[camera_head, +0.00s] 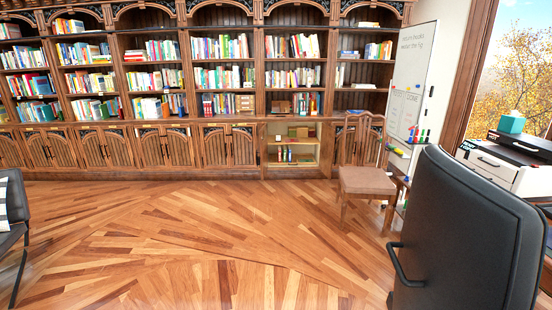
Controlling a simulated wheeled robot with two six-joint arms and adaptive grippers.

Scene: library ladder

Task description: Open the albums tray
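I cannot pick out an albums tray for certain. A white unit with a handle (487,161) stands at the right edge by the window, with dark flat items and small labels on top that I cannot read. An open lower compartment (313,151) in the bookcase holds a box and some books on a light shelf; I cannot tell whether a tray is in it. Neither of my grippers is in view.
A wooden chair (365,181) stands before the bookcase (167,180), beside a whiteboard (409,80). A black office chair (465,235) blocks the right foreground. Another dark chair (14,206) stands at the left edge. The middle wooden floor (200,235) is clear.

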